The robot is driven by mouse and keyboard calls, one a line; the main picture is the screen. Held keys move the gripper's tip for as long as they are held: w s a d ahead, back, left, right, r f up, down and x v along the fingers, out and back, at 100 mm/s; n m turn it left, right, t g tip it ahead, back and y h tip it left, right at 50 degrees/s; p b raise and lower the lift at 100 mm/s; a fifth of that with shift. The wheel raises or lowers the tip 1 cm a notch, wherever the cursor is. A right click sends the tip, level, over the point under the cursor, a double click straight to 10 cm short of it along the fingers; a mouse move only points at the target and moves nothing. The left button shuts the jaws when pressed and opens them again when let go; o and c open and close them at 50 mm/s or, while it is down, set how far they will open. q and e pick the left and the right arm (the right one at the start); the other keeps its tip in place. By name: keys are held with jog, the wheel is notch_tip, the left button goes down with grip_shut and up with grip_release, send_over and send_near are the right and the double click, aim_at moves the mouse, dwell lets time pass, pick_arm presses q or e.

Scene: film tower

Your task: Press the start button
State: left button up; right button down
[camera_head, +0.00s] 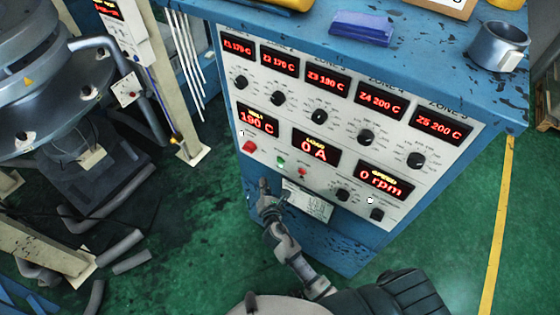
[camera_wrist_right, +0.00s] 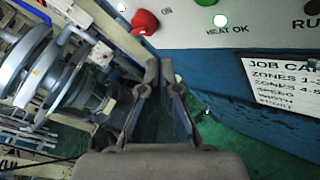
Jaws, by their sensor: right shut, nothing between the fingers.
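The blue control cabinet's white panel shows a green button (camera_head: 281,161), apparently the start button; its label is unreadable. In the right wrist view a green button (camera_wrist_right: 205,2) is cut by the top edge, above a lit lamp (camera_wrist_right: 220,20) marked HEAT OK. My right gripper (camera_head: 265,185) is shut and empty, at the panel's lower left, below the buttons. In the right wrist view its fingertips (camera_wrist_right: 165,68) appear below the red button. Contact cannot be told. My left gripper is not in view.
A job card (camera_head: 307,200) is on the cabinet front beside my right gripper. Knobs and red displays (camera_head: 316,149) cover the panel. A metal mug (camera_head: 498,46) and blue block (camera_head: 362,28) stand on top. Machinery (camera_head: 40,70) and pipe pieces are at left.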

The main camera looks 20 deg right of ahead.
aim_at(280, 160)
jog(key=w+d, duration=0.4)
jog(key=d, duration=0.2)
jog(key=shift+w+p, duration=0.35)
jog(key=shift+p, duration=0.1)
jog(key=shift+a, duration=0.1)
dwell(0.8)
jog(key=shift+w+d+r, duration=0.1)
jog(key=shift+w+d, duration=0.1)
jog(key=shift+d, duration=0.15)
